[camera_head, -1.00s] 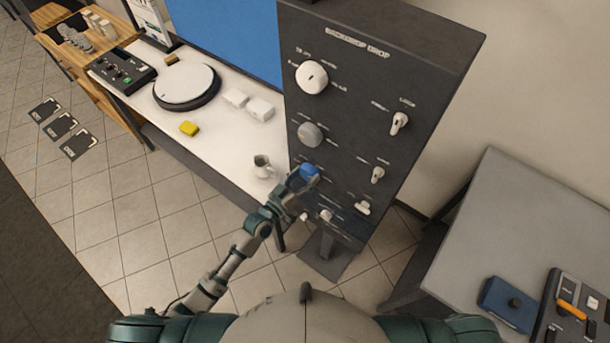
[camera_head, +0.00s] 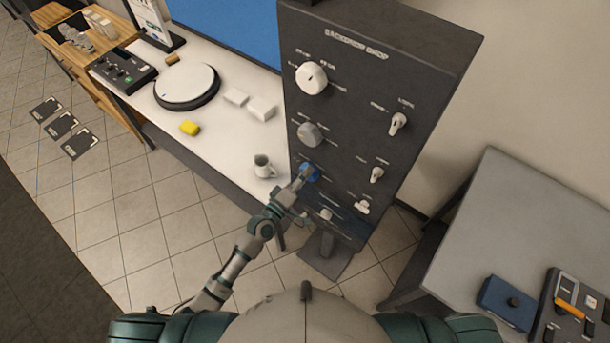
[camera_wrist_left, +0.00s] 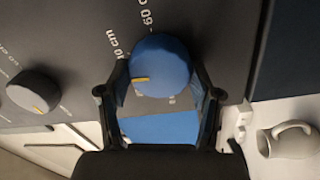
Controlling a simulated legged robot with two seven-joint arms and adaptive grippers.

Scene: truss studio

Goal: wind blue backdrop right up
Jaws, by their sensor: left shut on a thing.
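The blue knob (camera_head: 310,172) sits low on the left side of the dark backdrop panel (camera_head: 362,105). In the left wrist view the blue knob (camera_wrist_left: 160,66) is round, with a yellow pointer mark on its left part and printed cm marks around it. My left gripper (camera_head: 303,180) is at the knob. In the left wrist view the fingers of my left gripper (camera_wrist_left: 160,92) stand on either side of the knob, shut on it. The blue backdrop (camera_head: 235,28) hangs behind the table. My right gripper is not in view.
A grey knob (camera_head: 311,134), a white knob (camera_head: 311,78) and several switches share the panel. A grey table (camera_head: 500,225) stands at right.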

